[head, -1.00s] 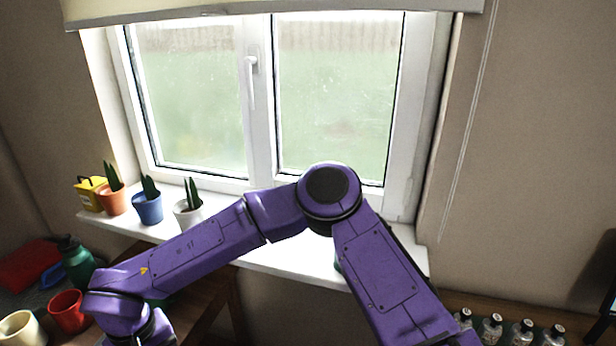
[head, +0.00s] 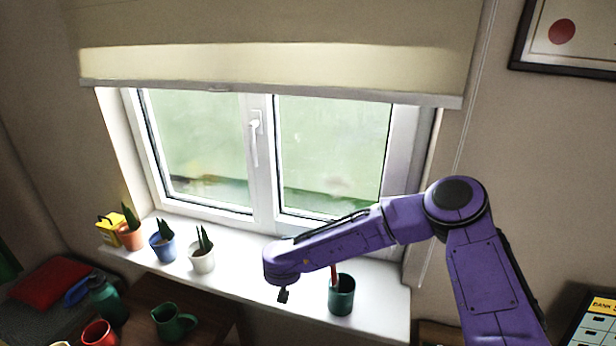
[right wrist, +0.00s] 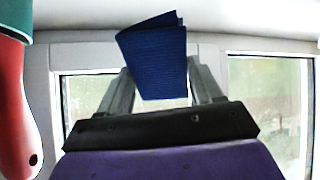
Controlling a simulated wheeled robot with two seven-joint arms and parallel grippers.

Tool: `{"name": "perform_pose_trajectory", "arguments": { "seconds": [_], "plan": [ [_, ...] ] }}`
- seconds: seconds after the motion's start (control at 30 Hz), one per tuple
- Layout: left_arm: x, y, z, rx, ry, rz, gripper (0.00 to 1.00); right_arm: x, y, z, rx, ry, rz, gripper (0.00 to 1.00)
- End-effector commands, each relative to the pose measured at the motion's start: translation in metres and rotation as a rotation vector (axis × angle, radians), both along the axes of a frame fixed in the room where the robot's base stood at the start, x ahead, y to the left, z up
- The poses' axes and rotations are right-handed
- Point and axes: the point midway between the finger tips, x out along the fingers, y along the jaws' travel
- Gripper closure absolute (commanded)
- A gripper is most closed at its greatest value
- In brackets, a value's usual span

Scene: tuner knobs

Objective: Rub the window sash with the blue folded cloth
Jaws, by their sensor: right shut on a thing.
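The blue folded cloth (right wrist: 152,52) is held between the fingertips of my right gripper (right wrist: 160,72) in the right wrist view, which looks upside down. The gripper is shut on it. In the head view my purple forearm reaches over the sill toward the window; it hides the fingers and the cloth. The white window sash (head: 263,185) with its handle (head: 255,140) stands behind the sill. The sash frame (right wrist: 208,58) also shows behind the cloth in the right wrist view. I cannot tell whether the cloth touches it. My left gripper is not in view.
A green cup (head: 342,297) with a red-handled thing (head: 334,274) stands on the sill (head: 240,270), close beside my right wrist. Potted plants (head: 162,247) and a yellow container (head: 109,230) line the sill's left. A blind (head: 270,65) hangs above. A green jug (head: 172,322) stands lower left.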

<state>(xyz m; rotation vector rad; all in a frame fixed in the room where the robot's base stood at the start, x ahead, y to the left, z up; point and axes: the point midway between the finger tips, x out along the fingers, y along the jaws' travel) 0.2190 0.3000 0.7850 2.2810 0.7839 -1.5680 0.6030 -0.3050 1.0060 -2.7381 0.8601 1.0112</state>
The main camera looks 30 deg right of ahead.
Motion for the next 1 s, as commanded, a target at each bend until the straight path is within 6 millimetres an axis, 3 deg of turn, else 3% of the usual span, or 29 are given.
{"name": "perform_pose_trajectory", "arguments": {
  "seconds": [0.03,0.1,0.2,0.3,0.53,1.0],
  "plan": [
    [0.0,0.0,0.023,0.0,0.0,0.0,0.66,0.01,-0.021,0.031,-0.05,-0.06,-0.053,0.59],
    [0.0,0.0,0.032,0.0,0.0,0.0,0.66,0.022,-0.044,0.055,-0.13,-0.149,-0.122,0.59],
    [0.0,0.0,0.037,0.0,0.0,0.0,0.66,0.037,-0.065,0.086,-0.257,-0.273,-0.184,0.59],
    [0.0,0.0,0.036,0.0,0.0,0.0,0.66,0.045,-0.07,0.104,-0.38,-0.396,-0.204,0.59],
    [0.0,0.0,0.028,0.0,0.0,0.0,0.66,0.051,-0.076,0.109,-0.467,-0.49,-0.206,0.59],
    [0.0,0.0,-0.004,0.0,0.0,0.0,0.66,0.083,-0.114,0.11,-0.466,-0.487,-0.205,0.59]
  ]
}}
